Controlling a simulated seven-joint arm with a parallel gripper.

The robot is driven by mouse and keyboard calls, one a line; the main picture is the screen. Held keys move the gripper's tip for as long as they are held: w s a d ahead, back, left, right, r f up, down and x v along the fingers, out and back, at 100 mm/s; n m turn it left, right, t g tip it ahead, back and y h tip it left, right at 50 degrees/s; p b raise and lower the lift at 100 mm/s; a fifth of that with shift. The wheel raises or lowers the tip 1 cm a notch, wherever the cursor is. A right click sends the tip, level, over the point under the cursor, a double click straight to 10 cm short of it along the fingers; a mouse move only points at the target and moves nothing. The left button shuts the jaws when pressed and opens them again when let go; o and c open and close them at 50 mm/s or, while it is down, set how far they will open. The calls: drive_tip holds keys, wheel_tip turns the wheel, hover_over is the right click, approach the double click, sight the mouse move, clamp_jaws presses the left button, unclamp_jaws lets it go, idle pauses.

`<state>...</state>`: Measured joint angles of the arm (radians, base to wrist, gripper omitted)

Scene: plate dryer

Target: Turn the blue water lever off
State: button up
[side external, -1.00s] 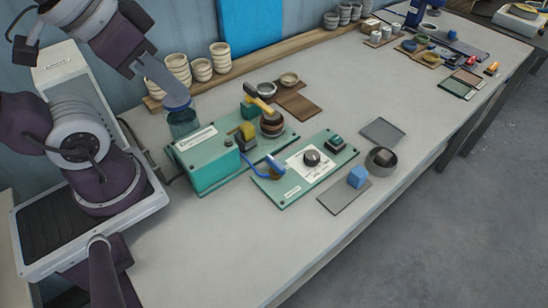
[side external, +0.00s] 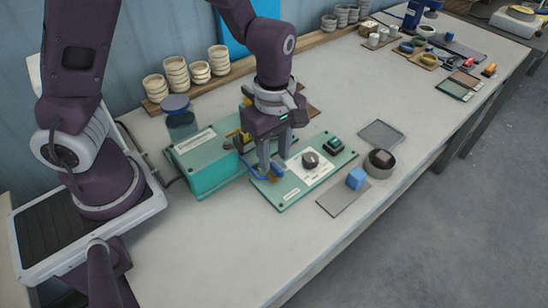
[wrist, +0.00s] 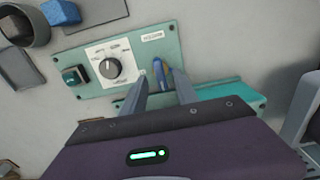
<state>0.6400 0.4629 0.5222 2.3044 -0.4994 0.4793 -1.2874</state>
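The blue water lever (wrist: 159,77) stands at one end of the green control panel (wrist: 112,82), which also carries a round dark knob on a white dial. In the side view the lever is mostly hidden behind my fingers, with a bit of blue at the panel's left end. My gripper (side external: 274,166) points down over that end of the panel (side external: 292,200). In the wrist view my gripper (wrist: 161,76) is open, with the lever showing between its two fingertips. I cannot tell whether either finger touches it.
A teal machine box (side external: 208,178) stands close on the left of the panel, with a lidded jar (side external: 179,116) behind it. A blue cube (side external: 355,178) on a grey mat and a grey bowl (side external: 380,163) are to the right. The front of the table is clear.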

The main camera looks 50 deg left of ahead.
drive_tip(key=shift+f, duration=0.9)
drive_tip(key=shift+c, duration=0.3)
clamp_jaws()
